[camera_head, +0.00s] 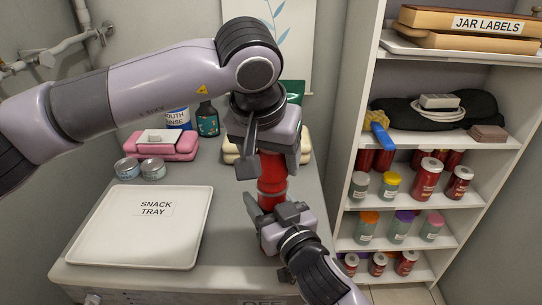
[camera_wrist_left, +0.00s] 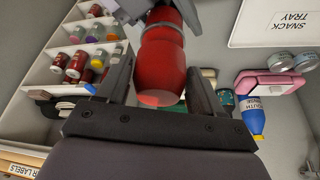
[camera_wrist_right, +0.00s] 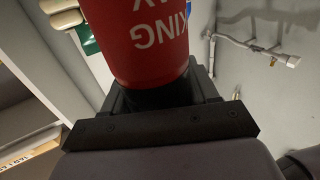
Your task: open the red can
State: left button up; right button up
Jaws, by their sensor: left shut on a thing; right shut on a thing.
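The red can (camera_head: 272,175) stands roughly upright at the right side of the counter, between my two grippers. My left gripper (camera_head: 270,158) comes from above, with its fingers on either side of the can's upper part. In the left wrist view the can (camera_wrist_left: 162,65) lies between its fingers. My right gripper (camera_head: 272,205) is shut around the lower part of the can from the front. In the right wrist view the can (camera_wrist_right: 138,40) shows partly readable upside-down white lettering. I cannot tell whether the lid is loose; my left gripper hides the top.
A white snack tray (camera_head: 100,245) lies at the left of the counter. Small tins (camera_head: 152,169), a pink box (camera_head: 172,151) and bottles (camera_head: 206,120) stand behind it. A shelf unit (camera_head: 350,150) with several jars stands close on the right.

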pick_arm(q)
jog(key=shift+r, duration=1.95)
pick_arm(e)
jog(key=o, duration=1.6)
jog(key=shift+s, duration=0.1)
